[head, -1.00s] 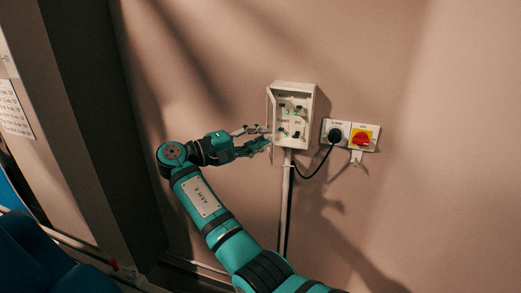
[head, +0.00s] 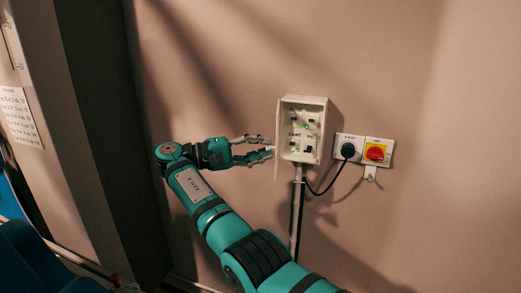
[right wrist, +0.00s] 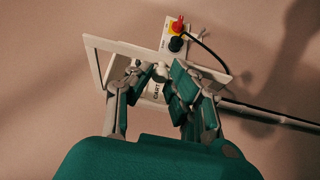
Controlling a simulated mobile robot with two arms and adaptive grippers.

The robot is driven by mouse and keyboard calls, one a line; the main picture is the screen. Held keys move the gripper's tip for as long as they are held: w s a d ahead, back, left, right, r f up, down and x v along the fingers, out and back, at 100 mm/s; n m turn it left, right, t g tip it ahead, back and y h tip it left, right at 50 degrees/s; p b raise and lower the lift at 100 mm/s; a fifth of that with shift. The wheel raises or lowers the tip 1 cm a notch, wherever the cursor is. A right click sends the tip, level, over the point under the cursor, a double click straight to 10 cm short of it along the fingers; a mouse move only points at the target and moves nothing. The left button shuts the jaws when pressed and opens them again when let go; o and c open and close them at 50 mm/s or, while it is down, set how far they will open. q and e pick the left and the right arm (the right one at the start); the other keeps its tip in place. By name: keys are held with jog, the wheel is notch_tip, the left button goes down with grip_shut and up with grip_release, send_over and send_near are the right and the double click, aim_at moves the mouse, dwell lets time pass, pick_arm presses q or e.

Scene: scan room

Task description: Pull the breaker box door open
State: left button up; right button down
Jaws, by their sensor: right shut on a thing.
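The white breaker box (head: 306,138) is fixed to the wall, its switch panel with green lights and CART and PC labels exposed. My right gripper (head: 270,146) reaches in from the left and is shut on the door. In the right wrist view, the fingers (right wrist: 160,82) meet close to a small light knob, with the box behind them; the exact contact is partly hidden. My left gripper is not in view.
Right of the box are a black plug (head: 348,150) with a cable and a red-and-yellow rotary switch (head: 375,152). A conduit (head: 297,215) runs down below the box. A dark column (head: 100,130) stands at left. The wall between column and gripper is bare.

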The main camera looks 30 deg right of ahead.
jog(key=shift+f, duration=0.2)
jog(key=c, duration=1.2)
grip_release()
jog(key=shift+r, duration=0.1)
jog(key=shift+r, duration=0.15)
